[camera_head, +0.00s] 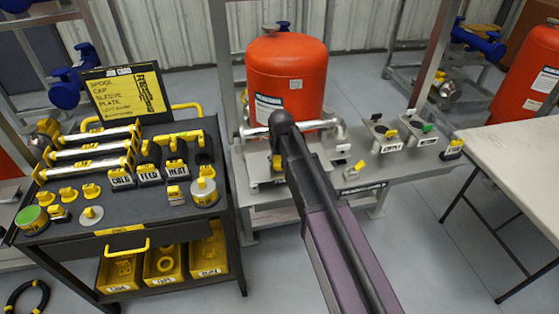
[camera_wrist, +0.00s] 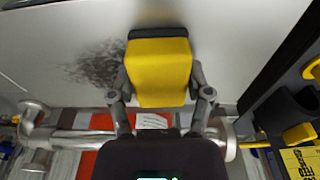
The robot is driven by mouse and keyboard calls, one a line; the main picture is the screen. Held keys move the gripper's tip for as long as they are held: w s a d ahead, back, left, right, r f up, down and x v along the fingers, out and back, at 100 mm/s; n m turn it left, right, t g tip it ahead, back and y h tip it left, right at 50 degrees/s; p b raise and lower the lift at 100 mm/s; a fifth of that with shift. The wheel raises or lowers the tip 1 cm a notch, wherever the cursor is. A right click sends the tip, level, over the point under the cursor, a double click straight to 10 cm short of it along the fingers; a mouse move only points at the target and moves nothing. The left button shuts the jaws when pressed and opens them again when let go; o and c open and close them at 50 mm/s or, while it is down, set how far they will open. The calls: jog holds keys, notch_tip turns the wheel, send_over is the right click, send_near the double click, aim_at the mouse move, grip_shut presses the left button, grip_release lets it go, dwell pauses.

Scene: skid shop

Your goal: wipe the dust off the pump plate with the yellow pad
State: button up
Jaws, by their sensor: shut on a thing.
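My gripper (camera_wrist: 159,84) is shut on the yellow pad (camera_wrist: 160,62), a yellow block with a dark strip along its far edge. One finger is on each side of it. The pad is over the light grey plate (camera_wrist: 60,35) in the wrist view. I cannot tell whether it touches the surface. A dark speckled dust patch (camera_wrist: 98,66) lies on the plate just left of the pad; part of it may be hidden by the pad and the left finger. In the head view my arm covers most of the gripper and the plate area.
The grey skid bench (camera_head: 258,216) carries an orange tank (camera_head: 285,78), silver pipework (camera_head: 335,127) and small labelled holders (camera_head: 382,146) to the right. A black cart (camera_head: 205,222) with yellow-ended tools and a sign (camera_head: 125,92) stands left. A white table (camera_head: 510,165) stands right.

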aim_at(282, 173)
jog(key=shift+s, duration=0.1)
jog(key=shift+s+d+r, duration=0.1)
jog(key=shift+s+d, duration=0.15)
jog(key=shift+s, duration=0.55)
jog(key=shift+s+d, duration=0.2)
jog(key=shift+s, duration=0.6)
jog(key=shift+d, duration=0.2)
jog(key=shift+w+d, duration=0.25)
jog(key=shift+d, duration=0.55)
jog(key=shift+w+a, duration=0.3)
jog(key=shift+w, duration=0.6)
jog(key=shift+w+a, duration=0.25)
jog(key=shift+w, duration=0.6)
jog(key=shift+w+a+f, duration=0.1)
jog(key=shift+w+a, duration=0.15)
jog(key=shift+w, duration=0.6)
jog(key=shift+w+a+f, duration=0.1)
jog(key=shift+w+a, duration=0.15)
jog(key=shift+w, duration=0.6)
jog(key=shift+w, duration=0.1)
